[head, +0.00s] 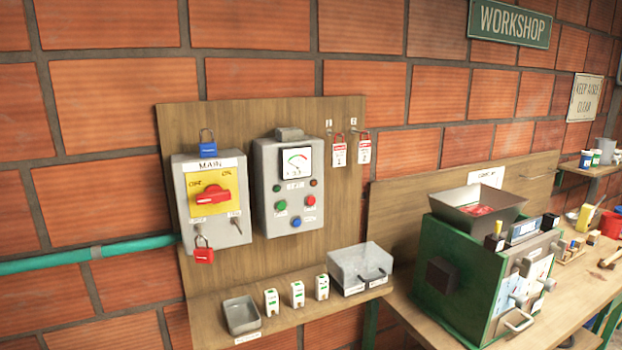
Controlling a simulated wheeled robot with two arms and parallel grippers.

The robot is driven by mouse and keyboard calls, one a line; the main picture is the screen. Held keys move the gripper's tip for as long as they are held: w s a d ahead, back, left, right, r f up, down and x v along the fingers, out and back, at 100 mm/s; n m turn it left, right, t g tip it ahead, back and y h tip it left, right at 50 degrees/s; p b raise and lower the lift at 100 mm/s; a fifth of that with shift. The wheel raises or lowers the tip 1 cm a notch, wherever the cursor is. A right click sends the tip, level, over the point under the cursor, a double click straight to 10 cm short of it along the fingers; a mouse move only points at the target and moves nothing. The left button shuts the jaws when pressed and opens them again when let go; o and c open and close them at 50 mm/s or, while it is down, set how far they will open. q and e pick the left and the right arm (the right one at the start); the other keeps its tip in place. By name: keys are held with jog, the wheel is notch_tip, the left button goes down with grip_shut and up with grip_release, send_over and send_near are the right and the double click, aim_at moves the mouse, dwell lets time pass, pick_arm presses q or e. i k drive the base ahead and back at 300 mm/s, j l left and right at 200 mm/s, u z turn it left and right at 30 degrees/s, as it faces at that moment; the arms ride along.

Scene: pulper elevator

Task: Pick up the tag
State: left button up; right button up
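Two red-and-white tags hang side by side from hooks on the wooden wall panel, the left tag (338,153) and the right tag (364,150). They are to the right of a grey control box (283,205) with a gauge, lights and buttons. Their print is too small to read. Neither of my grippers shows in the head view.
A grey MAIN switch box (185,180) has a red rotary handle, a blue padlock (208,149) above and a red padlock (204,255) below. The shelf (212,325) holds a metal tray (242,316), three small white-and-green pieces and a grey box (359,268). A green machine (456,275) stands right.

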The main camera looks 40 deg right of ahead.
aim_at(338, 153)
jog(key=j+z, duration=0.1)
jog(key=z, duration=1.25)
